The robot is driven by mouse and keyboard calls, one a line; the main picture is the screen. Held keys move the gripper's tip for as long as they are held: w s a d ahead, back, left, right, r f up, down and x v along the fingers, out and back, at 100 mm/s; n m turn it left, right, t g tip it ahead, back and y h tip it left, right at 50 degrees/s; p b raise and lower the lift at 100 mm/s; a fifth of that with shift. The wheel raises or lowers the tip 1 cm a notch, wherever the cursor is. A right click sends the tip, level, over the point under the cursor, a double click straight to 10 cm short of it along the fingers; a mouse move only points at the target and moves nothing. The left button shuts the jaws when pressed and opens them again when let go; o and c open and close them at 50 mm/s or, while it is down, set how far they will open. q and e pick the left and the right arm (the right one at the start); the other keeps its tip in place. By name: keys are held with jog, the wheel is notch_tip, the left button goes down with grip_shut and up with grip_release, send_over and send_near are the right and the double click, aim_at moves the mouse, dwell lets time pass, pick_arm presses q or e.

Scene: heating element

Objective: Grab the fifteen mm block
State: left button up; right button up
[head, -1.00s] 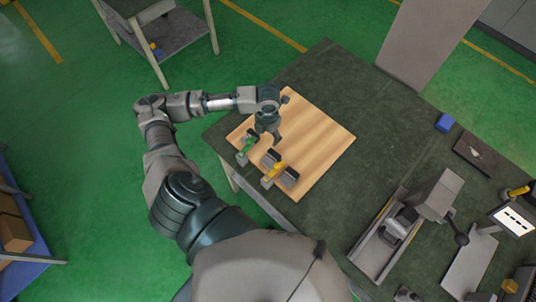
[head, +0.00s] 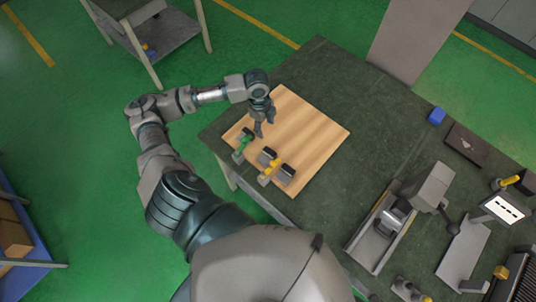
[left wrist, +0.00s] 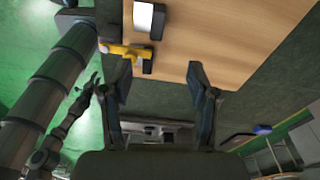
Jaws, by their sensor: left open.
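My left gripper (head: 260,130) is open and empty, above the left part of a wooden board (head: 315,130). Its two fingers (left wrist: 160,85) stand wide apart in the left wrist view. Several small dark grey blocks lie along the board's near left edge: one block (head: 248,133) by a green piece, and two others, a middle block (head: 266,156) and a right block (head: 286,174), by a yellow piece (head: 266,174). The yellow piece (left wrist: 125,50) also shows in the left wrist view between two blocks. No size marking is readable, so I cannot tell which block is fifteen mm.
The board lies on a dark green table (head: 345,85). The board's right half is clear.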

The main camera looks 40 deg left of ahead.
pick_arm(q)
send_over(269, 150)
jog(key=f, duration=1.1)
jog(key=shift+w+a, duration=0.1)
jog(key=shift+a, duration=0.2)
jog(key=f, duration=0.2)
jog(key=f+p, duration=0.1)
jog(key=f, duration=0.3)
jog(key=shift+d+f, duration=0.2)
jog(key=shift+d, duration=0.2)
grip_shut()
